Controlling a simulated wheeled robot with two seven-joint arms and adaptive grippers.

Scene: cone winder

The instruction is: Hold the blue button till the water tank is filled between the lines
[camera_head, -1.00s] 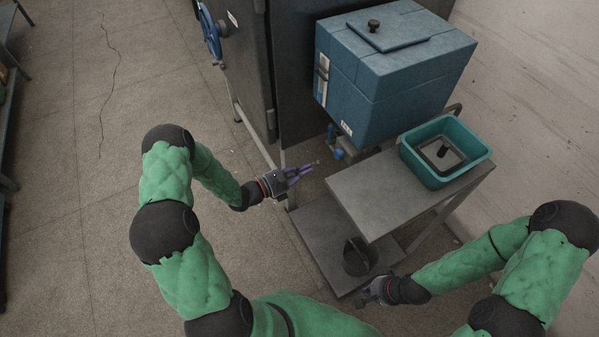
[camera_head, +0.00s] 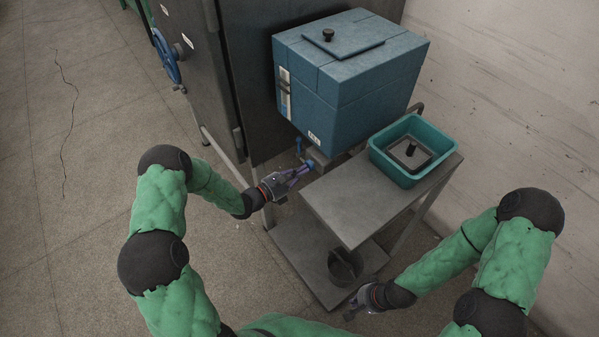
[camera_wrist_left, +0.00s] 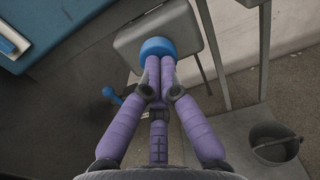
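The blue water tank (camera_head: 350,80) has a pale level gauge (camera_head: 285,92) on its left face. The water level and lines are too small to read. The blue button (camera_wrist_left: 157,48) sticks out of a grey box (camera_wrist_left: 158,27) below the tank; it also shows in the head view (camera_head: 311,162). My left gripper (camera_wrist_left: 160,66) has its purple fingertips together at the button's face. They overlap its lower edge in view; I cannot tell whether they press it. My right gripper (camera_head: 358,304) hangs low by the cart, and its finger opening is unclear.
A grey two-level cart (camera_head: 335,208) stands beside the tank, with a teal tray (camera_head: 378,160) on top and a dark bucket (camera_head: 345,268) below. A blue valve handle (camera_wrist_left: 111,95) hangs near the button. A wall is right; open floor is left.

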